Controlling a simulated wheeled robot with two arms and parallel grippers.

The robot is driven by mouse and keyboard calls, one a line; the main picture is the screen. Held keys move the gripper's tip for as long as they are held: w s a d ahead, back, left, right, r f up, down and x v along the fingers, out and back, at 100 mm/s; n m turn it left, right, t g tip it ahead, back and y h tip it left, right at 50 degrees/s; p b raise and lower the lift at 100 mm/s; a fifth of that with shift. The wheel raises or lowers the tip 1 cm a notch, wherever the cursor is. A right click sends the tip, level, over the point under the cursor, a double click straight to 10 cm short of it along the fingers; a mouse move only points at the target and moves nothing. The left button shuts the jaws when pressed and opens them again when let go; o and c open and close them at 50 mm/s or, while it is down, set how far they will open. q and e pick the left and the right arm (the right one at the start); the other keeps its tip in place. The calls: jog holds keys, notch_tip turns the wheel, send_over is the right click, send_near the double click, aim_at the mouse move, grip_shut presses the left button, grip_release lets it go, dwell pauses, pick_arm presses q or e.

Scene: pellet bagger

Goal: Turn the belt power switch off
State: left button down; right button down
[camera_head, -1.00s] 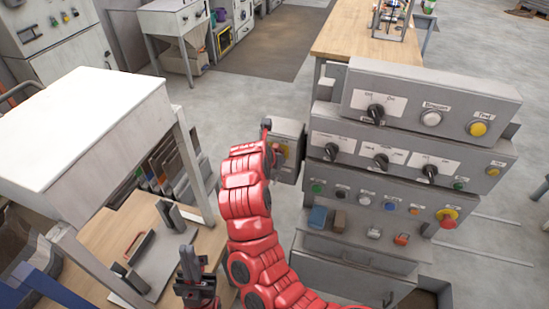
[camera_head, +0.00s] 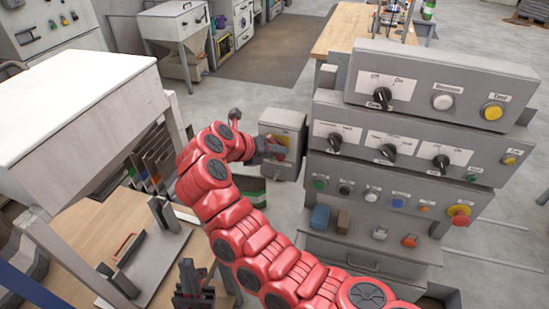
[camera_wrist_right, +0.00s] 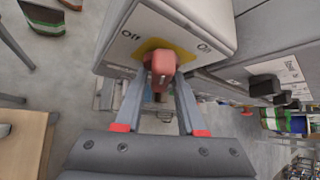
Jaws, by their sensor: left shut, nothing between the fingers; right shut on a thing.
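The belt power switch is a grey box (camera_head: 288,122) left of the control panels. In the right wrist view the box (camera_wrist_right: 190,22) carries a yellow plate, "Off" and "On" labels and a red handle (camera_wrist_right: 160,64). My right gripper (camera_wrist_right: 160,82) is shut on the red handle, one finger on each side. It also shows in the head view (camera_head: 272,149), reaching the box from the left. I cannot tell which label the handle points at. My left gripper (camera_head: 188,275) is shut and empty, low in the head view beside the wooden bench.
Stacked grey panels (camera_head: 425,130) with black knobs and coloured buttons stand close to the right of the box. A wooden bench (camera_head: 95,235) with a grey-white hopper (camera_head: 75,115) is at the left.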

jog(key=n+h+b, duration=0.1)
jog(key=h+b, duration=0.1)
jog(key=shift+w+r+n+h, duration=0.15)
jog(key=shift+r+n+h, duration=0.1)
jog(key=shift+n+h, duration=0.15)
jog(key=n+h+b, duration=0.3)
jog(key=h+b, duration=0.1)
jog(key=b, duration=0.5)
jog(key=shift+f+n+t+h, duration=0.1)
jog(key=shift+n+t+h, duration=0.2)
jog(key=shift+n+h+b, duration=0.4)
jog(key=shift+b, duration=0.4)
jog(key=shift+r, duration=0.3)
